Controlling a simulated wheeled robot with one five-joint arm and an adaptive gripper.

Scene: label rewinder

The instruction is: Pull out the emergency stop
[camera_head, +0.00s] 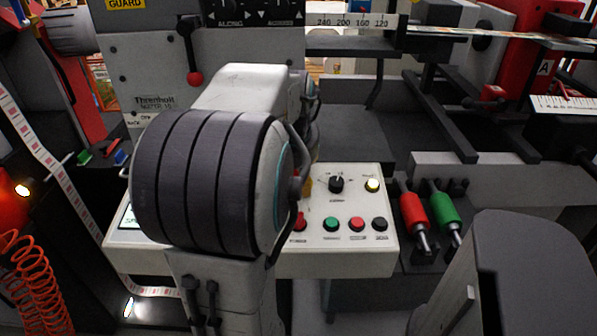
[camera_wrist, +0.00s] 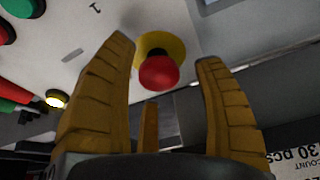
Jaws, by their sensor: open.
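The emergency stop (camera_wrist: 159,72) shows in the wrist view as a red mushroom button on a yellow round base, on a pale panel. My gripper (camera_wrist: 165,70) is open, with one yellow-brown finger on each side of the button in the picture. The fingers look apart from it; whether they are level with its head in depth, I cannot tell. In the head view my arm covers the middle of the white control panel (camera_head: 360,262), and the emergency stop is not seen there.
The panel carries a black knob (camera_head: 336,184), a lit yellow-white lamp (camera_head: 372,185) and several coloured buttons along its front. Red (camera_head: 414,212) and green (camera_head: 440,206) handled parts stand right of the panel. A red coiled hose (camera_head: 32,285) hangs at the far left.

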